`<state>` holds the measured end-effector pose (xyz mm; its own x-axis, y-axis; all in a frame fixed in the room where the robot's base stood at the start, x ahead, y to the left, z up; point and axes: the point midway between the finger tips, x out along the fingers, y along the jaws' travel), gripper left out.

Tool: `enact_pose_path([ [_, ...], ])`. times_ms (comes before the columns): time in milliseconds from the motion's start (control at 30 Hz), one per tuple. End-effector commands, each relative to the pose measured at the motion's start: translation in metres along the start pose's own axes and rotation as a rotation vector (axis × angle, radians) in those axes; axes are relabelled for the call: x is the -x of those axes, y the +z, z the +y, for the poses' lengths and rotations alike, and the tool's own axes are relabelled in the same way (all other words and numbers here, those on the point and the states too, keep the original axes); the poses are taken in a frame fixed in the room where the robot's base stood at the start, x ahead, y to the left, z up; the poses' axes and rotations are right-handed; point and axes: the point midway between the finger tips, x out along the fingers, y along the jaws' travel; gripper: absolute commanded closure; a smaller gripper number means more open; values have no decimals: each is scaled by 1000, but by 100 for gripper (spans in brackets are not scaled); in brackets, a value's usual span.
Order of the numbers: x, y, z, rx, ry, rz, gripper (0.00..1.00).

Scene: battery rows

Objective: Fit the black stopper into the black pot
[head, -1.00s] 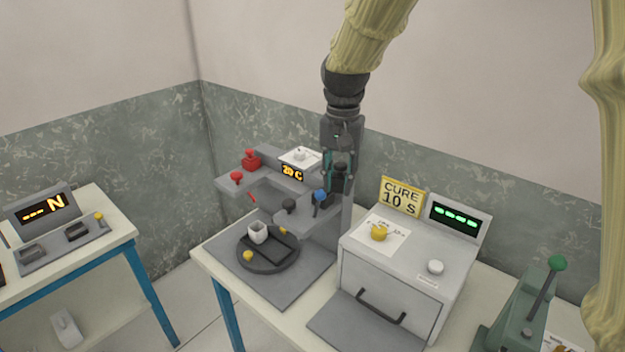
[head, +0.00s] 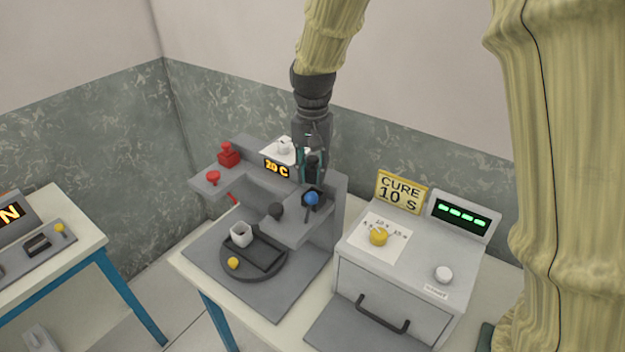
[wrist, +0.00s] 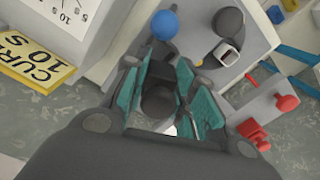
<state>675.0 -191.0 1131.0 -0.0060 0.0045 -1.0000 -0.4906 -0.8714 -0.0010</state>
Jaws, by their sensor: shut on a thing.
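My gripper (head: 313,174) is shut on the black stopper (head: 313,163), above the right arm of the grey machine. In the wrist view the stopper (wrist: 158,101) shows as a dark round shape between the teal-padded fingers. The black pot (head: 321,199) sits on that arm just below my gripper, partly hidden behind a blue ball-topped lever (head: 311,198). The stopper appears above the pot; I cannot tell if they touch. In the wrist view my fingers and the stopper hide most of the pot.
A black knob (head: 276,211) stands on the same arm. A red pot (head: 229,154) and a red knob (head: 213,177) are on the left arm. The grey curing box (head: 375,278) is close on the right.

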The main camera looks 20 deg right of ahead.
Motion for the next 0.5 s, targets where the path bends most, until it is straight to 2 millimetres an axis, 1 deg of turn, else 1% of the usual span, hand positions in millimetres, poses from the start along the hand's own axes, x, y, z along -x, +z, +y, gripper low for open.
enact_pose_path([
  [133,-10,1,2,-2,0,-1,93],
  [333,-32,1,2,-2,1,-2,93],
  [433,-35,0,2,-2,-1,1,93],
  [467,-36,0,2,-2,-1,1,96],
  [500,-36,0,2,-2,-1,1,96],
])
